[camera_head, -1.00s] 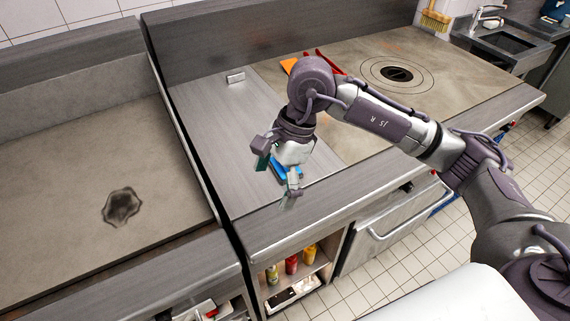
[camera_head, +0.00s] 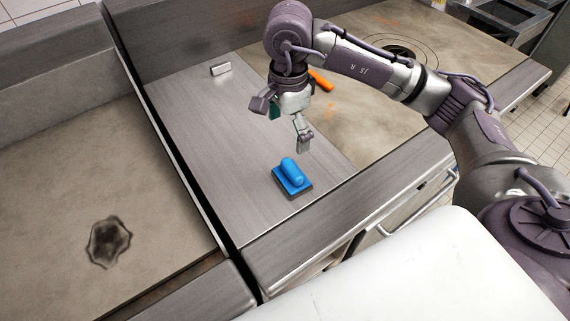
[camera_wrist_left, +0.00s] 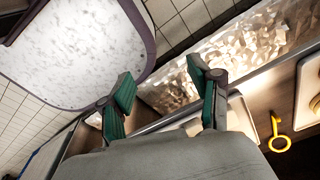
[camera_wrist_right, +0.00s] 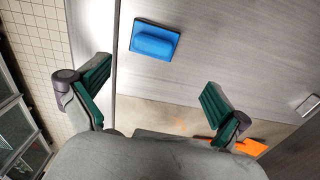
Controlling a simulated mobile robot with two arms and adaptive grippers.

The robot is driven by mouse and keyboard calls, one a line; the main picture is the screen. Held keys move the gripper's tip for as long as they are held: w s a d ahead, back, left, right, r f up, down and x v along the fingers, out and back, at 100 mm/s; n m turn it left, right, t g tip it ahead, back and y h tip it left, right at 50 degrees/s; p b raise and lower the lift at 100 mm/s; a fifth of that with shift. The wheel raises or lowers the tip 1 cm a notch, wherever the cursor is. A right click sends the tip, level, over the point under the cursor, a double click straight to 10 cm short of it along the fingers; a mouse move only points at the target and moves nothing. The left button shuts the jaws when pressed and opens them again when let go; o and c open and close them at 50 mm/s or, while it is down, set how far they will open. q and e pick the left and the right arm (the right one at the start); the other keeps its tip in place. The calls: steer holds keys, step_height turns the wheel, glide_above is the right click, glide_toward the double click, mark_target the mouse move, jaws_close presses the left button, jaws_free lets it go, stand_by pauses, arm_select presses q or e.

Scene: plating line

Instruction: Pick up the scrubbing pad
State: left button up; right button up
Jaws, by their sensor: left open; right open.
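The scrubbing pad (camera_head: 292,177) is a blue block with a rounded blue grip on top and a dark base. It lies flat on the steel counter near the front edge. It also shows in the right wrist view (camera_wrist_right: 155,41), above the middle. My right gripper (camera_head: 284,128) is open and empty, above the counter and behind the pad, apart from it. Its green-padded fingers are spread in the right wrist view (camera_wrist_right: 152,95). My left gripper (camera_wrist_left: 166,98) is open and empty, away from the pad, and is outside the head view.
The steel counter (camera_head: 190,120) is mostly clear, with a small metal block (camera_head: 220,69) at the back. An orange-handled tool (camera_head: 321,80) lies to the right on the hotplate (camera_head: 370,110). A dark stain (camera_head: 109,242) marks the left griddle. A yellow ring-handled item (camera_wrist_left: 279,135) shows in the left wrist view.

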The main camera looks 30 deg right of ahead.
mark_target(292, 167)
steer(key=f, duration=0.2)
steer(key=f+p, duration=0.1)
steer(key=f, duration=0.1)
steer(key=s+f, duration=0.1)
steer(key=f, duration=0.1)
steer(key=shift+f, duration=0.4)
steer(key=shift+w+f+p, duration=0.1)
steer(key=shift+f+p, duration=0.15)
steer(key=shift+p, duration=0.05)
steer(key=f, duration=0.1)
steer(key=f+p, duration=0.2)
steer(key=f, duration=0.1)
steer(key=shift+s+d, duration=0.25)
steer(key=shift+d, duration=0.05)
steer(key=shift+f, duration=0.6)
arm_select(q)
steer(key=r, duration=0.1)
steer(key=s+r, duration=0.1)
steer(key=r, duration=0.2)
steer(key=shift+s+r, duration=0.15)
steer(key=shift+s, duration=0.25)
arm_select(e)
steer(key=shift+w, duration=0.1)
steer(key=c, duration=1.2)
arm_select(q)
steer(key=shift+s, duration=0.15)
arm_select(e)
steer(key=shift+r, duration=0.1)
